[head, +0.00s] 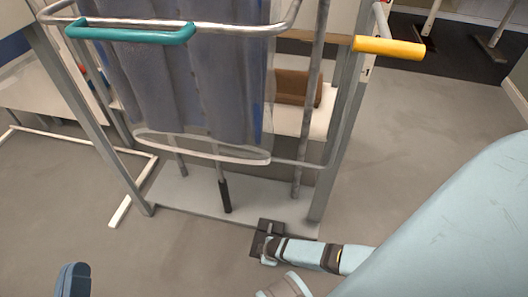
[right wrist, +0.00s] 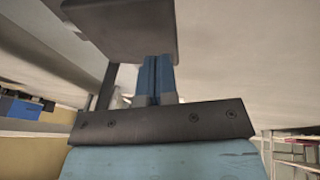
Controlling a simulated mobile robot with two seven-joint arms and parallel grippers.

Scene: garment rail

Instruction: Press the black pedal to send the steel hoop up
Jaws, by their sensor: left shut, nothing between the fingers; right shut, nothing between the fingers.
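The black pedal (head: 270,223) lies low at the front edge of the rail's base, partly hidden by my right arm's end. In the right wrist view, a dark block (right wrist: 120,28), apparently the pedal, is close to the shut blue fingertips of my right gripper (right wrist: 157,62); I cannot tell whether they touch. The steel hoop (head: 230,28) runs around the top of a hanging blue-grey garment (head: 185,85) and carries a teal grip (head: 130,33). My left gripper (head: 73,280) is shut and empty over the floor at the lower left, away from the rail.
A pale ring (head: 200,148) surrounds the garment's lower end. Grey frame posts (head: 345,130) stand at the sides, with a yellow handle (head: 388,47) at the upper right. A dark upright stem (head: 225,196) stands on the base. A brown box (head: 297,88) sits behind. Floor is clear at right.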

